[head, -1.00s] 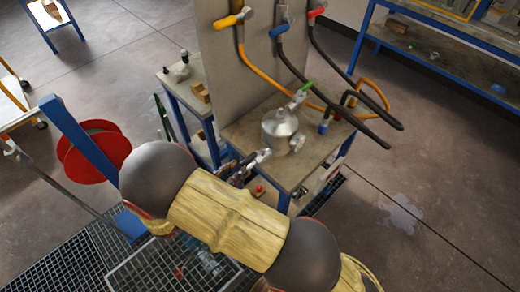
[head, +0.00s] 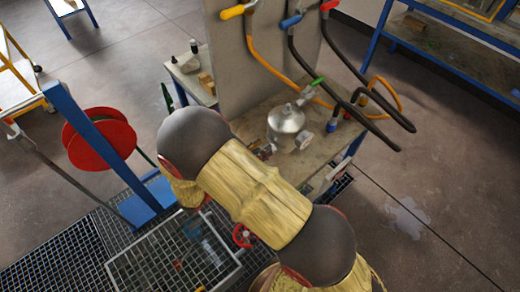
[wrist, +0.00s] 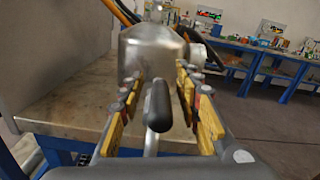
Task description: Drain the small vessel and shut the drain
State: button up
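The small vessel (head: 287,119) is a shiny metal pot with a conical top, upright on a worktable. It fills the upper middle of the wrist view (wrist: 150,52). A dark grey lever handle (wrist: 158,104) on a pale stem stands in front of the vessel in the wrist view. My gripper (wrist: 158,84) is open, with yellow-padded fingers on either side of the handle and a visible gap on both sides. In the head view my arm hides most of the gripper and the vessel's near lower side. Whether liquid is flowing cannot be seen.
The worktable (head: 325,148) has a tall grey panel (head: 241,70) behind it. Orange and black hoses (head: 355,75) hang from the panel to the right of the vessel. A green-handled valve (head: 317,82) tops the vessel. A red hose reel (head: 103,138) stands left.

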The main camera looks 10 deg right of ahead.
jog(key=shift+w+d, duration=0.1)
jog(key=shift+d, duration=0.05)
jog(key=shift+c, duration=0.9)
grip_shut()
